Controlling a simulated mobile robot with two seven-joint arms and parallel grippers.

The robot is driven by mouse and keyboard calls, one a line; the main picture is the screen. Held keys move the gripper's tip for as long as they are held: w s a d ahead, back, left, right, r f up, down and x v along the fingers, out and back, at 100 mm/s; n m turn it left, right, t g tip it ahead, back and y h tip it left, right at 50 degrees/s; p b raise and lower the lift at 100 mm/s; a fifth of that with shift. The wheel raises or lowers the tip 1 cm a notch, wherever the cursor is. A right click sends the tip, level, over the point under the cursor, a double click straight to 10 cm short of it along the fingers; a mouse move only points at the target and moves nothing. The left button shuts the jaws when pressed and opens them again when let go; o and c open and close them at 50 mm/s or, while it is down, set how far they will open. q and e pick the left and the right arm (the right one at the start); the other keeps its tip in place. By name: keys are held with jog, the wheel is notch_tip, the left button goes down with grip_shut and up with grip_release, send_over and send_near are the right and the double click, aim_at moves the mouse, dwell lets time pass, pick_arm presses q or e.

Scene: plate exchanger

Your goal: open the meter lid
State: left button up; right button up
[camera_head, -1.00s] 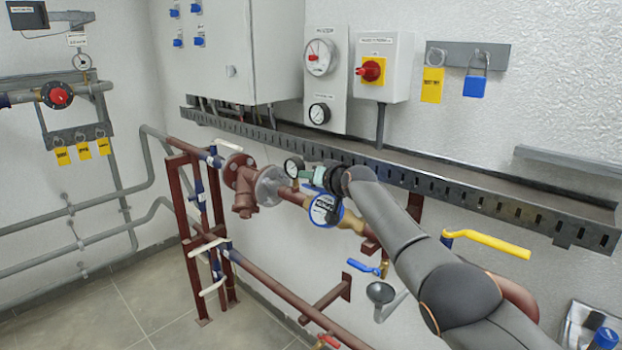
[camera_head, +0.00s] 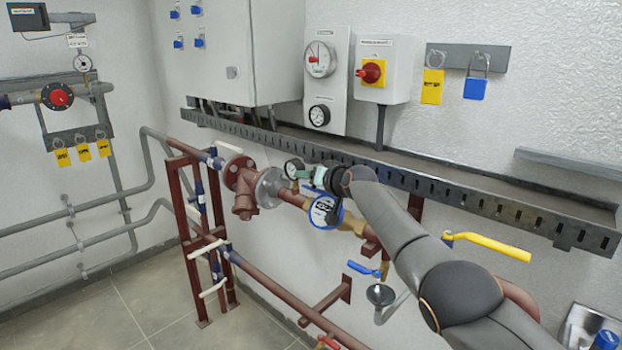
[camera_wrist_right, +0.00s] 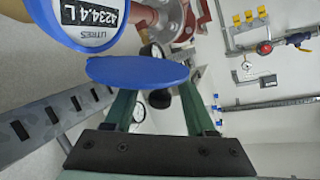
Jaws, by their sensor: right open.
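The water meter (camera_head: 325,211) is on the brown and brass pipe, with a white face and a blue rim. In the right wrist view the meter (camera_wrist_right: 92,18) shows its litre digits uncovered at the upper left. The blue round lid (camera_wrist_right: 137,72) stands raised away from the face, just below it in that view. My right gripper (camera_head: 312,176) is just above the meter in the head view. In the wrist view its green fingers (camera_wrist_right: 158,92) are spread apart, their tips partly hidden by the lid. Contact with the lid cannot be told. My left gripper is not in view.
A pressure gauge (camera_head: 293,170) sits just left of my right gripper. The slotted cable tray (camera_head: 440,188) runs along the wall behind my arm. A yellow lever (camera_head: 488,243) and a blue valve handle (camera_head: 364,268) stick out nearby. The floor (camera_head: 130,310) at the left is clear.

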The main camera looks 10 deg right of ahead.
jog(key=shift+d, duration=0.1)
jog(key=shift+s+d+r+p, duration=0.25)
jog(key=shift+d+r+p, duration=0.3)
jog(key=shift+p, duration=0.05)
jog(key=shift+s+p, duration=0.3)
jog(key=shift+s, duration=0.1)
jog(key=shift+s+a+f, duration=0.1)
jog(key=shift+s+a, duration=0.15)
jog(key=shift+s, duration=0.35)
jog(key=shift+s+d, duration=0.1)
jog(key=shift+s, duration=0.15)
jog(key=b+v, duration=0.1)
jog(key=v, duration=0.8)
jog(key=shift+s, duration=0.1)
